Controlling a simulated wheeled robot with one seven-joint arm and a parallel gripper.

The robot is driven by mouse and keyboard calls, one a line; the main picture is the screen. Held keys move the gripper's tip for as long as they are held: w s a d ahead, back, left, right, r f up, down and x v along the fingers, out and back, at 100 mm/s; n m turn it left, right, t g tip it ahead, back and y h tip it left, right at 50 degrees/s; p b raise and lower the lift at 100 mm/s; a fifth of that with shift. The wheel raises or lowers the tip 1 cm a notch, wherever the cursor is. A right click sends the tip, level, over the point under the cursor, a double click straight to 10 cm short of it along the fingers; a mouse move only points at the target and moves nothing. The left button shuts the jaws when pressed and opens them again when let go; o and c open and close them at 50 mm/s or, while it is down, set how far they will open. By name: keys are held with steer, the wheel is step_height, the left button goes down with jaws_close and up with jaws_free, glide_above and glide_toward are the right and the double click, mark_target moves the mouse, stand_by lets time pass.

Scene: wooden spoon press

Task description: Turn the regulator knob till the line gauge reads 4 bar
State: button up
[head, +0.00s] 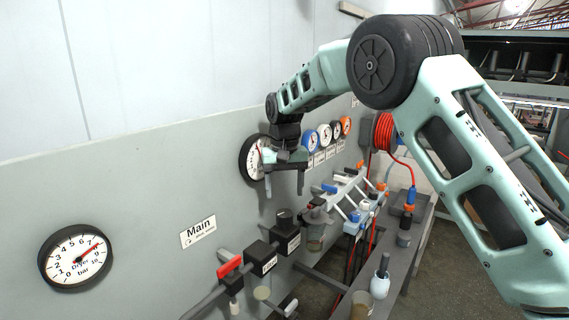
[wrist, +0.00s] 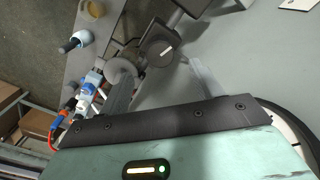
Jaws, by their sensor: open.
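My gripper (head: 284,190) points down in front of the wall panel, its two fingers apart with nothing between them. In the wrist view, my gripper (wrist: 160,72) has its open fingers on either side of a dark round knob (wrist: 157,54), seen beyond the tips. This looks like the regulator knob (head: 284,215) in the head view, on the pipe unit just below my fingers; I cannot tell if they touch it. A dial gauge (head: 250,160), perhaps the line gauge, is partly hidden behind my gripper; its reading cannot be made out.
A Main sign (head: 198,232) and a red valve lever (head: 229,267) are nearby. Several small gauges and a red hose reel (head: 384,131) lie to the right. A grey bench (head: 412,240) runs below.

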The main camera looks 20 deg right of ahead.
mark_target(284, 212)
step_height(284, 212, up, 9)
steer(key=b, duration=0.1)
stand_by(0.4)
steer(key=s+a+f+n+y, duration=0.1)
steer(key=s+a+n, duration=0.1)
steer(key=s+a, duration=0.3)
steer(key=s+a+f+n, duration=0.1)
steer(key=s+a, duration=0.2)
steer(key=s, duration=0.5)
steer(key=s+f+n, duration=0.3)
steer(key=s+f, duration=0.1)
steer(key=s, duration=1)
steer(key=s+d+f+n, duration=0.1)
steer(key=s+f+n, duration=0.2)
steer(key=s, duration=1.2)
step_height(284, 212, down, 2)
steer(key=shift+s+d+f, duration=0.15)
steer(key=shift+d, duration=0.15)
